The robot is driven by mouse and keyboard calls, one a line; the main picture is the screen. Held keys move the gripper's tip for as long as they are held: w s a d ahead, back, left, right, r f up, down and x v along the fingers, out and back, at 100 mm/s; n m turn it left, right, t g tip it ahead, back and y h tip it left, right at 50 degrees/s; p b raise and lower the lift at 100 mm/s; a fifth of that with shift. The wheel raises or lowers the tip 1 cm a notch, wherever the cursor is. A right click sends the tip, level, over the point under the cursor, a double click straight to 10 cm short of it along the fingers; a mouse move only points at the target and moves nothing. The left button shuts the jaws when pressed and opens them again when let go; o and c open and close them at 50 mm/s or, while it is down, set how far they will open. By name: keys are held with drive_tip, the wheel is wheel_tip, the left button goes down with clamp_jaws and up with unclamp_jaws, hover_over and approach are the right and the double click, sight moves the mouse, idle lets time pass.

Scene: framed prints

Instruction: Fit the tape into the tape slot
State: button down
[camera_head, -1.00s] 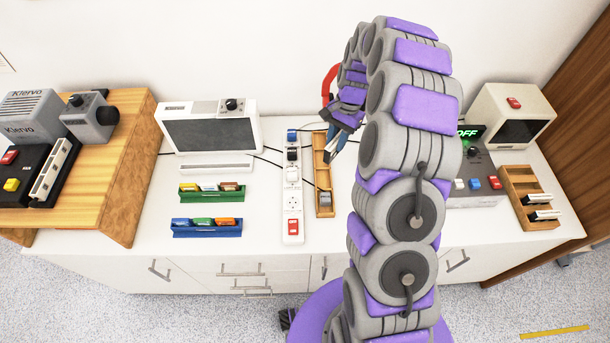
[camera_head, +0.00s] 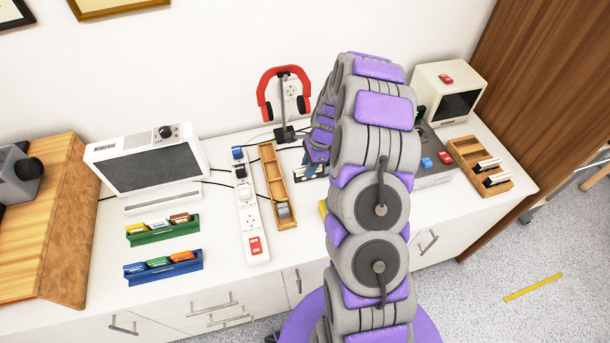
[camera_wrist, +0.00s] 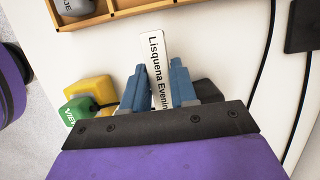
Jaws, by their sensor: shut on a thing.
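In the wrist view, my gripper's blue fingers (camera_wrist: 160,88) are closed on a tape (camera_wrist: 155,60) with a white label reading "Lisquena Evenin…". The label stands up between the fingers, and its lower part is hidden by the gripper. In the head view, my gripper (camera_head: 311,170) is low over the white counter, just right of the narrow wooden tray. My arm hides much of the grey device (camera_head: 432,172) with coloured buttons. I cannot make out a tape slot in either view.
The narrow wooden tray (camera_head: 277,210) and power strip (camera_head: 246,210) stand left of my gripper. Red headphones (camera_head: 285,75) hang behind it. A yellow and green object (camera_wrist: 85,95) sits close by. A wooden rack (camera_head: 463,153) with white-labelled tapes is at right. Black cables cross the counter.

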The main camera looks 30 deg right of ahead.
drive_tip(key=b+x, duration=0.1)
drive_tip(key=x, duration=0.2)
drive_tip(key=shift+f, duration=0.4)
drive_tip(key=shift+r, duration=0.1)
drive_tip(key=shift+s, duration=0.1)
drive_tip(key=c, duration=1)
unclamp_jaws()
drive_tip(key=shift+d, duration=0.25)
drive_tip(key=shift+c, duration=0.2)
drive_tip(key=shift+o, duration=0.8)
drive_tip(key=shift+a, duration=0.2)
